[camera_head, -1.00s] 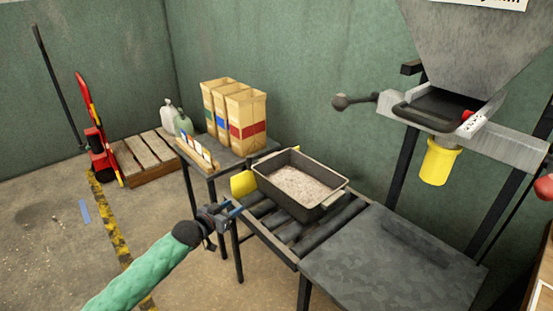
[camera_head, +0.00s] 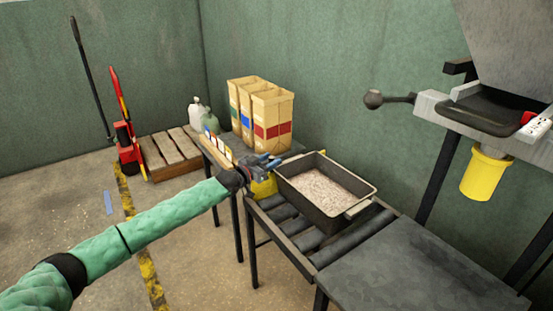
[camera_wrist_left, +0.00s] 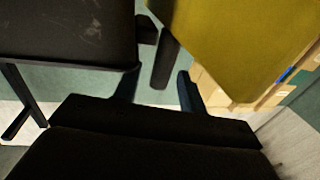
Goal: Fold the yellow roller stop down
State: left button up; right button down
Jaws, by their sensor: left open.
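The yellow roller stop (camera_head: 263,187) stands upright at the far left end of the roller conveyor (camera_head: 287,228), beside the dark bin. My left gripper (camera_head: 268,162) is at its top edge and hides part of it. In the left wrist view the yellow stop (camera_wrist_left: 235,40) fills the upper right as a broad flat plate. My left gripper's fingers (camera_wrist_left: 157,90) are apart with nothing between them, and the plate lies just beyond the right finger. Whether they touch is unclear. My right gripper is out of view.
A dark bin of grain (camera_head: 325,190) sits on the rollers right beside the stop. A side table (camera_head: 217,154) with tall paper bags (camera_head: 272,115) stands behind. A hopper with a yellow spout (camera_head: 485,175) is at right. The floor at left is mostly clear.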

pick_arm(q)
jog(key=shift+x, duration=1.5)
grip_shut()
